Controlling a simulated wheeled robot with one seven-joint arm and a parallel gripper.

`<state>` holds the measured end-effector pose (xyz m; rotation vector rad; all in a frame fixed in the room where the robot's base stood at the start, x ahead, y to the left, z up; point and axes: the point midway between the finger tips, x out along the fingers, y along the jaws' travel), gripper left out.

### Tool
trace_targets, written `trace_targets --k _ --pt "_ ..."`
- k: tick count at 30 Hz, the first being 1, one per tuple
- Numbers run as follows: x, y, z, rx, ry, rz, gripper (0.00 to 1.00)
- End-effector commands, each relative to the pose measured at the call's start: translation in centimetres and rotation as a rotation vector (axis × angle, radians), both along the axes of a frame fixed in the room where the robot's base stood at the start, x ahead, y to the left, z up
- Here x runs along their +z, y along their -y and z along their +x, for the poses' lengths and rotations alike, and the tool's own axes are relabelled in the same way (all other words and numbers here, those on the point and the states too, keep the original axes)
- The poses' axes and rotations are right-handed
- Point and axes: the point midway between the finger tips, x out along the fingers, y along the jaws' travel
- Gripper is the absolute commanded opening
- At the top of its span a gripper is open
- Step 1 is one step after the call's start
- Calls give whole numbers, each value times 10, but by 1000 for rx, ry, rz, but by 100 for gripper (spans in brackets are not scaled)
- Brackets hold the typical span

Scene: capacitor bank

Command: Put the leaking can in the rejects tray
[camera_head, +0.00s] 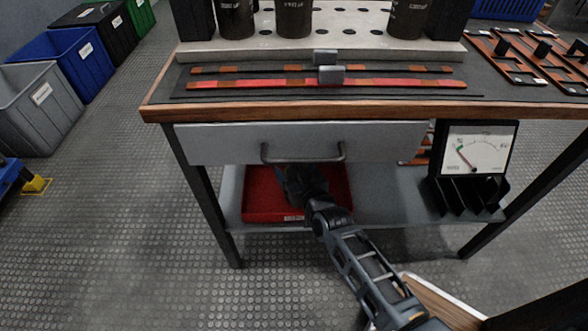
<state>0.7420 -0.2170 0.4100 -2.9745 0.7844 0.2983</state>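A red tray (262,205) with a small white label lies on the lower shelf, under the drawer; the label is too small to read. My gripper (296,178) is a dark shape reaching in over this tray, just below the drawer handle. Its fingertips are hidden or too dark to make out, so I cannot see whether it holds anything. Several dark cans stand on top of the bench, among them a left can (235,18), a middle can (294,17) and a right can (409,18). Their tops are cut off, and I see no leak on them.
The closed drawer (225,143) and its handle (303,158) overhang my arm closely. A meter (474,155) stands right on the grey shelf (385,205). Table legs (207,205) flank the shelf. Bins (68,58) stand far left; the left floor is mostly clear.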

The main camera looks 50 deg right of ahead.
Motion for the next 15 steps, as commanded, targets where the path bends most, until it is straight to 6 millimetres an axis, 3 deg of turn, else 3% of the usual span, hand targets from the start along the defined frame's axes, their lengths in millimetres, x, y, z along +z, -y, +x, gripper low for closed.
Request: trace_targets --k 15 --pt "-2 0 1 0 2 -1 24"
